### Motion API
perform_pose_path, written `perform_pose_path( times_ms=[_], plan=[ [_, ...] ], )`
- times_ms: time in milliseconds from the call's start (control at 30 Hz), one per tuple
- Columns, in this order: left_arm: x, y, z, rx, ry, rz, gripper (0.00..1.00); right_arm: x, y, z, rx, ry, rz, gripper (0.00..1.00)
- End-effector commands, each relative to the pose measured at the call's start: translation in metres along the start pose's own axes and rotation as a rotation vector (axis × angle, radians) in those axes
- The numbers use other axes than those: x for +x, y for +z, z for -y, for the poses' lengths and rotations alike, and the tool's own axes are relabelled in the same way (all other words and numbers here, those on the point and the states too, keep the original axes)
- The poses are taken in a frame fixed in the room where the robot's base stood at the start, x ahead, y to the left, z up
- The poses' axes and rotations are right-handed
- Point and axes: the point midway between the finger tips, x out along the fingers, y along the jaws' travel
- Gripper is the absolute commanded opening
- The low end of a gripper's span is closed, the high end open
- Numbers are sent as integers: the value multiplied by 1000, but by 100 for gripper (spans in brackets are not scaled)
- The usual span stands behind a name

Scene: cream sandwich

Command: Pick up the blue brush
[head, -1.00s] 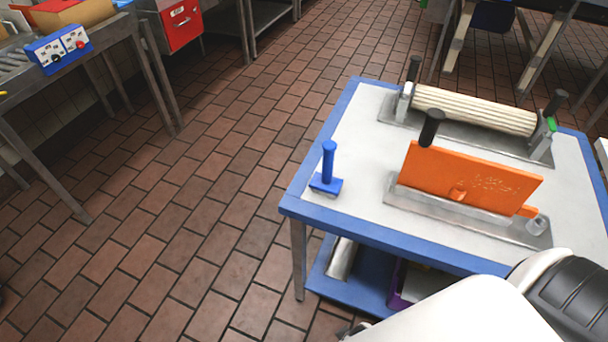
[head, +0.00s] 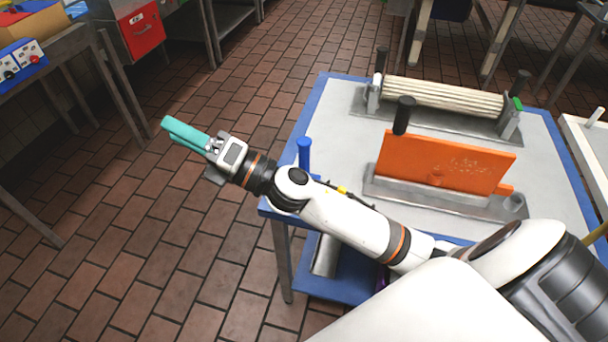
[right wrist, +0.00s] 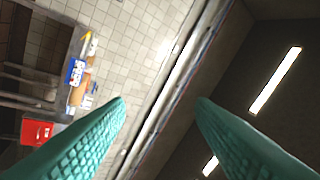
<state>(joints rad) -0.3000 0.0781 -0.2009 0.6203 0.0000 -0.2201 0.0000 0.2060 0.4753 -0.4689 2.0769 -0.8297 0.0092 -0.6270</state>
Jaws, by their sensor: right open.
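The blue brush (head: 304,152) stands at the left edge of the blue-edged table. Its upright handle shows in the head view, and its base is hidden behind my right arm. My right gripper (head: 186,133) has teal fingers and is held out over the floor, to the left of the table and the brush. It is open and empty. In the right wrist view the two teal fingers (right wrist: 160,100) are apart, with wall and ceiling between and beyond them, and no brush shows there. My left gripper is not in view.
The table (head: 340,110) also holds an orange block (head: 445,162) in a metal frame and a ribbed roller (head: 445,93) behind it. A bench with a red box (head: 142,30) stands at the upper left. The tiled floor between is clear.

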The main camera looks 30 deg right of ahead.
Motion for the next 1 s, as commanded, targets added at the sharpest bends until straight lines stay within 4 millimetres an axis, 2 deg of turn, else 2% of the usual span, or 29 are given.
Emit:
perform_pose_path(
  times_ms=[67,167,267,367,467,567,600,700,800,900,1000],
  plan=[
    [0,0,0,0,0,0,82,14,19,15,-255,-113,195,50],
    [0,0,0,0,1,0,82,15,44,16,-558,-231,448,50],
    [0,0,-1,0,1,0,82,4,58,-2,-843,-321,712,50],
    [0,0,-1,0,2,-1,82,-16,53,-32,-1098,-378,994,50],
    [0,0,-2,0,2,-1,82,-44,24,-66,-1305,-398,1300,50],
    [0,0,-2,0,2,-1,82,-76,-26,-93,-1444,-375,1616,50],
    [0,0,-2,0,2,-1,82,-89,-49,-99,-1475,-357,1737,50],
    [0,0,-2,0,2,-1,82,-118,-104,-104,-1498,-296,2002,50],
    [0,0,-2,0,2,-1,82,-141,-146,-99,-1470,-236,2190,50],
    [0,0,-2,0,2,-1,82,-155,-169,-93,-1434,-200,2296,50],
    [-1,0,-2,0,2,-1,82,-163,-175,-95,-1414,-186,2337,50]
  ],
)
